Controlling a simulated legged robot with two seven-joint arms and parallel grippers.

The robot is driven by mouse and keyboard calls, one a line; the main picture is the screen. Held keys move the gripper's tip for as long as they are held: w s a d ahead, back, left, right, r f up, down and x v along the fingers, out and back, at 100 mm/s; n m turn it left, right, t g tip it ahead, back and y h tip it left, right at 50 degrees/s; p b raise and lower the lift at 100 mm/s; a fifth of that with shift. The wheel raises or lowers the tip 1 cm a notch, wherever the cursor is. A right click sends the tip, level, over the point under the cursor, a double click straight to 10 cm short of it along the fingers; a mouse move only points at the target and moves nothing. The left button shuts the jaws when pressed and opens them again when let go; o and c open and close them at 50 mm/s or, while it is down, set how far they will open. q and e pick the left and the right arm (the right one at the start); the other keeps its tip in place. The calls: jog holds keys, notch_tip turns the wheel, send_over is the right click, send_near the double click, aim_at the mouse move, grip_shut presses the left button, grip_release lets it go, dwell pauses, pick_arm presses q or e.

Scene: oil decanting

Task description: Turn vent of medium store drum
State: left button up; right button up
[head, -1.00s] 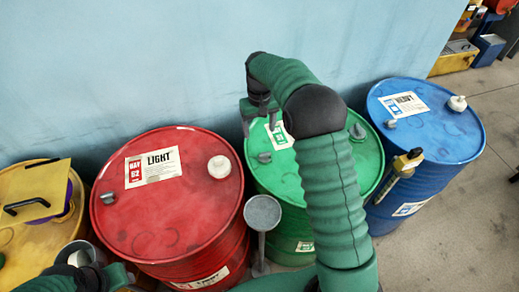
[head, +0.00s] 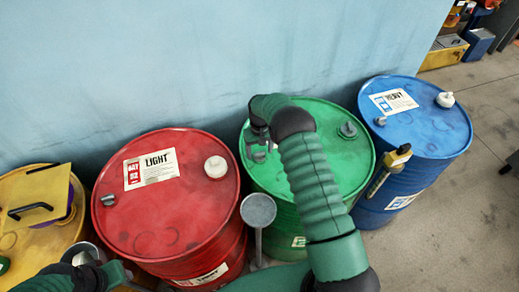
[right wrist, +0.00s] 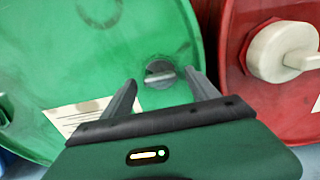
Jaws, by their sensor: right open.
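The green drum (head: 325,160) stands between the red and blue drums; its label is mostly hidden by my arm in the head view. Its vent, a small grey knob (head: 259,156), sits on the left of the lid. It also shows in the right wrist view (right wrist: 159,73) with a slotted top. My right gripper (head: 260,141) is over the vent. In the right wrist view my right gripper (right wrist: 162,90) is open, with one finger on each side of the knob and a gap to each. My left gripper (head: 78,272) is partly visible at the lower left; its jaws are unclear.
The red drum (head: 165,205) labelled LIGHT and the blue drum (head: 415,120) labelled HEAVY stand on either side. A grey funnel-like cup (head: 258,209) is between red and green. A yellow-handled tool (head: 391,165) hangs by the blue drum. A yellow drum (head: 30,240) is at the left.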

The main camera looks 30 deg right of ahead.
jog(key=shift+f, duration=0.3)
jog(key=shift+c, duration=0.4)
jog(key=c, duration=1.3)
